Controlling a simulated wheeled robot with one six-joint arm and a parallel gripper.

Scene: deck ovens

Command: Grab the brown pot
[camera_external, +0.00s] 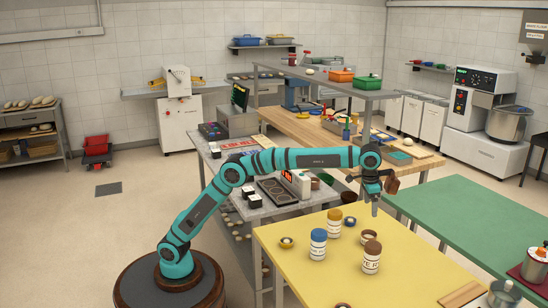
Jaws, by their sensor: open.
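The brown pot appears to be the white, labelled jar with a brown lid (372,257), standing upright on the yellow table (430,267). My gripper (374,208) points down above the far part of this table. It is open, with nothing visible between its fingers, and it is apart from the jar, higher in the picture. A blue-lidded jar (318,244) and a yellow-lidded jar (335,223) stand upright to the left of the brown-lidded one.
Small dishes (287,242) lie among the jars. A metal pot (503,295) stands at the table's right front corner. A green table (475,220) lies to the right, mostly bare. A wooden workbench (320,135) with cluttered goods and an overhead shelf stands behind.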

